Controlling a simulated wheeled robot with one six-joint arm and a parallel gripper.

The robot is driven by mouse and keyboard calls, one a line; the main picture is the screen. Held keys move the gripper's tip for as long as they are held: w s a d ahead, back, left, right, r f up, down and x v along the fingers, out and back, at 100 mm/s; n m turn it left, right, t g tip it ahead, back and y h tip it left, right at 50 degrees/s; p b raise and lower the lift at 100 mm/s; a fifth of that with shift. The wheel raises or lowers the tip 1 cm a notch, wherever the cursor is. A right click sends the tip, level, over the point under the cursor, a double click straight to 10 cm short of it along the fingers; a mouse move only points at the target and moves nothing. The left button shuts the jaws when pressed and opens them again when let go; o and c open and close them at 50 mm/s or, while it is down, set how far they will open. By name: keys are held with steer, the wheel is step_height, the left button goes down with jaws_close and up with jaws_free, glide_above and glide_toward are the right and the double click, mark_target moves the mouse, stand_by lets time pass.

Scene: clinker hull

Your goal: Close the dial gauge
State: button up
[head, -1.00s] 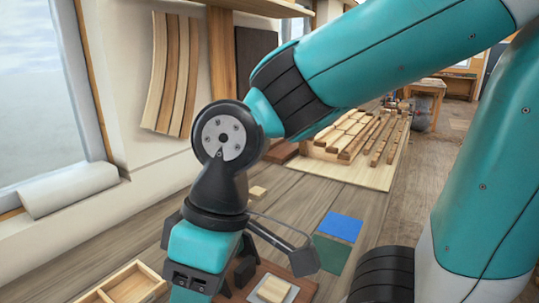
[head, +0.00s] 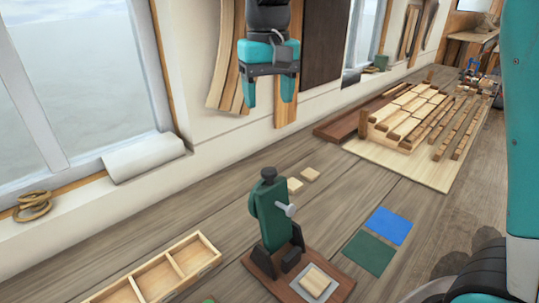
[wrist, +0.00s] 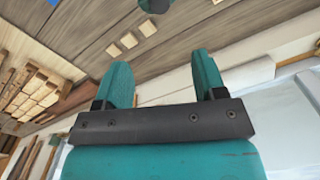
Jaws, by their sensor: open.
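The dial gauge (head: 270,215) looks like a dark green upright arm with a black knob on top and a silver knob on its side. It stands raised between black brackets on a brown wooden base (head: 335,282). A small light wood block (head: 315,280) lies on a grey plate on that base. My gripper (head: 268,98) is open and empty, fingers pointing down, above and apart from the gauge. In the wrist view my gripper (wrist: 162,66) shows two spread teal fingers with nothing between them.
A divided wooden tray (head: 165,272) is at the lower left. Green (head: 369,253) and blue (head: 390,226) squares lie right of the base. Stacked planks (head: 405,115) are farther back. A window is at left.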

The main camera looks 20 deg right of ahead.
mark_target(269, 170)
step_height(269, 170, down, 17)
steer(key=p, duration=0.4)
steer(key=shift+f, duration=0.1)
jaws_close()
